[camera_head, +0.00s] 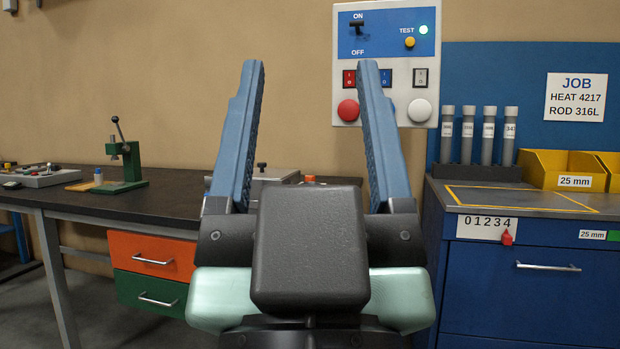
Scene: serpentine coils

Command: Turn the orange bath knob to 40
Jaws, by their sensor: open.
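My gripper (311,68) fills the middle of the head view, its two blue fingers pointing up and spread wide apart. It is open with nothing between the fingers. A small orange piece (310,178) shows just above my gripper's dark body, between the fingers and farther back at bench height. It may be the top of the orange bath knob; its scale and pointer are hidden. A grey metal box (275,173) with a small black knob on top stands on the dark bench beside it, partly behind the left finger.
The dark bench (170,199) carries a green lever press (128,160) at left. A wall panel (375,25) with switches and red and white buttons is behind. At right, a blue cabinet (520,280) holds grey tubes (488,135) and a yellow bin (545,165).

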